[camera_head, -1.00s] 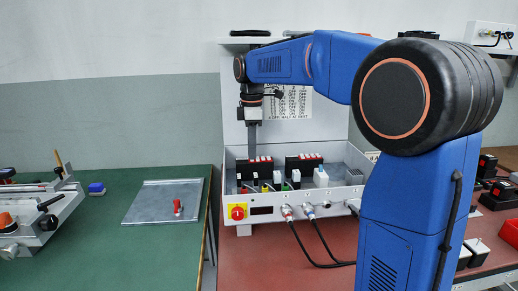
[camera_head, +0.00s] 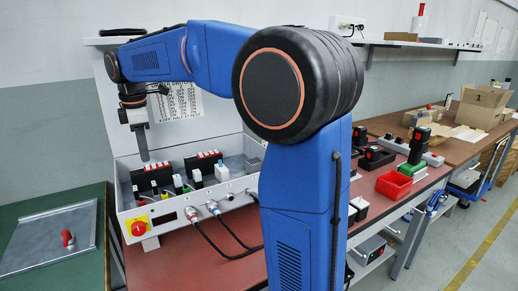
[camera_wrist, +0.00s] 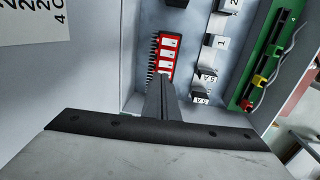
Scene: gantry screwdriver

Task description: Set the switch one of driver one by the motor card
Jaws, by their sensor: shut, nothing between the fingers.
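My gripper (camera_head: 144,155) is shut and empty. It points down into the open control box, just above the left of two black driver units (camera_head: 150,179) with red switch blocks. The second driver unit (camera_head: 203,165) stands to its right. In the wrist view the shut fingers (camera_wrist: 163,82) reach toward the lower end of a red switch block (camera_wrist: 167,53) with small white switches. Contact cannot be told. A white printed sheet (camera_head: 181,102) hangs on the back panel; its corner shows in the wrist view (camera_wrist: 33,20). I cannot identify a separate motor card.
The box front (camera_head: 190,208) carries a red-yellow knob (camera_head: 138,228) and cables. A red bin (camera_head: 394,185) stands on the right. The metal plate (camera_head: 50,240) is at left.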

